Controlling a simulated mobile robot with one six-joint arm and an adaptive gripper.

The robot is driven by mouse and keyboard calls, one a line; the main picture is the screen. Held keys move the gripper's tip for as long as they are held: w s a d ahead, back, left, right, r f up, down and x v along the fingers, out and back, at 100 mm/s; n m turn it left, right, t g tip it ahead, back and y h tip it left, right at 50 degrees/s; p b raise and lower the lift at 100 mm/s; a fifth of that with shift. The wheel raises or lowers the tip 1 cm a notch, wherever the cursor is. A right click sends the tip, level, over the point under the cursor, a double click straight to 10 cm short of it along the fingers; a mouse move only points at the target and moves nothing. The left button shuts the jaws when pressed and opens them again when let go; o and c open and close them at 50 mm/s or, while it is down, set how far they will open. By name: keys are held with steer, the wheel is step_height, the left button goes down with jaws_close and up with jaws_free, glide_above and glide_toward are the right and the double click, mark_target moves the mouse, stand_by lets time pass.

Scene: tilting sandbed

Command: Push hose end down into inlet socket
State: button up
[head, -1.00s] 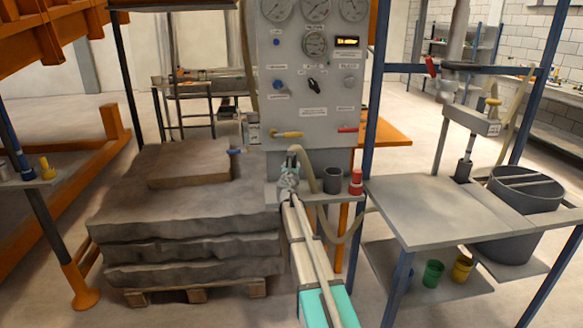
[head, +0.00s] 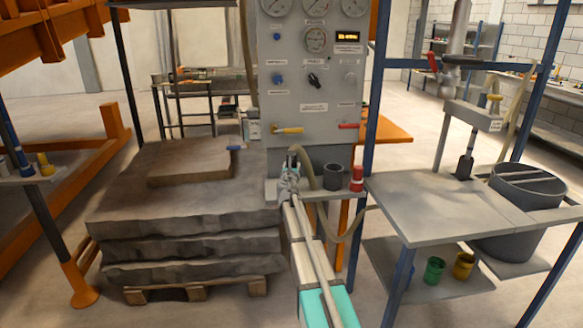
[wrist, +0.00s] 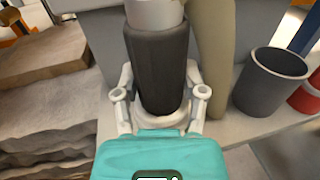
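My gripper (head: 290,172) is in front of the grey gauge panel, over the small shelf. In the wrist view my gripper (wrist: 160,85) has one finger on each side of a dark, sleeve-like hose end (wrist: 158,55) and appears shut on it. The hose end looks roughly upright, with a lighter grey part at its top. The beige hose (wrist: 212,45) runs just right of it; in the head view the hose (head: 312,175) arches and loops below the shelf. A pale ring (wrist: 165,119) shows below the hose end. I cannot tell whether this is the inlet socket; contact there is unclear.
A dark cup (wrist: 270,82) and a red object (wrist: 308,95) stand close on the right. The gauge panel (head: 312,85) rises behind. Stacked stone slabs (head: 180,220) are on the left. A metal table (head: 435,210) is on the right.

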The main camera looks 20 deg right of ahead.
steer(key=o, duration=0.5)
steer(key=shift+o, duration=0.2)
steer(key=v, duration=1.2)
steer(key=shift+r, duration=0.1)
stand_by(0.8)
